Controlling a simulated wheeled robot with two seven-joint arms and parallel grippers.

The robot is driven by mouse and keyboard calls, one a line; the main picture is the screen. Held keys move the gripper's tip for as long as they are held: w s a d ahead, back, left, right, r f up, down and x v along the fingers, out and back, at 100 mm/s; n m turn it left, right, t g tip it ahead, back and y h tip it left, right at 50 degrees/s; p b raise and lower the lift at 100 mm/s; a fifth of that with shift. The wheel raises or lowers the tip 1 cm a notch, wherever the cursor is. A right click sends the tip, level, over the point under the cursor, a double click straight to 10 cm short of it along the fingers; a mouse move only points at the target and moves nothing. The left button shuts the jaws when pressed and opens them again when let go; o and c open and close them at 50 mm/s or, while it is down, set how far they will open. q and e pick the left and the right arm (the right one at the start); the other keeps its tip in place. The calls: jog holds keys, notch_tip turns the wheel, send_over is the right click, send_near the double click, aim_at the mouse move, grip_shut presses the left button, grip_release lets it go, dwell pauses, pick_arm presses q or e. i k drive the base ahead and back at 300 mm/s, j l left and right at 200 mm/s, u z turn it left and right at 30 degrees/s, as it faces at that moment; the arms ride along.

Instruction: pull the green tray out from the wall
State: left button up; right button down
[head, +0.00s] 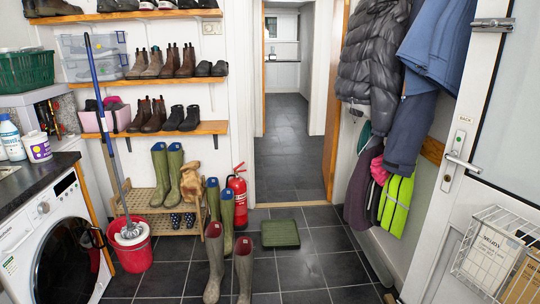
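The green tray (280,234) is a dark green, shallow, roughly square tray with a ridged surface. It lies flat on the dark tiled floor in the middle of the head view, just in front of the wooden threshold (291,204) of the doorway. It looks empty. Neither of my grippers is in view.
Left of the tray stand grey-brown boots (215,262), green boots (227,219) and a red fire extinguisher (238,196). A red mop bucket (133,250) and low wooden rack (158,215) stand further left. A wire basket (490,252) hangs at right. Floor right of and before the tray is clear.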

aim_at(276, 233)
jog(key=i+z, duration=0.25)
jog(key=i, duration=0.4)
jog(key=i+z, duration=0.25)
jog(key=i, duration=0.4)
jog(key=i+l+u, duration=0.15)
jog(key=i+u, duration=0.25)
jog(key=i+l+u, duration=0.45)
jog(key=i, duration=0.15)
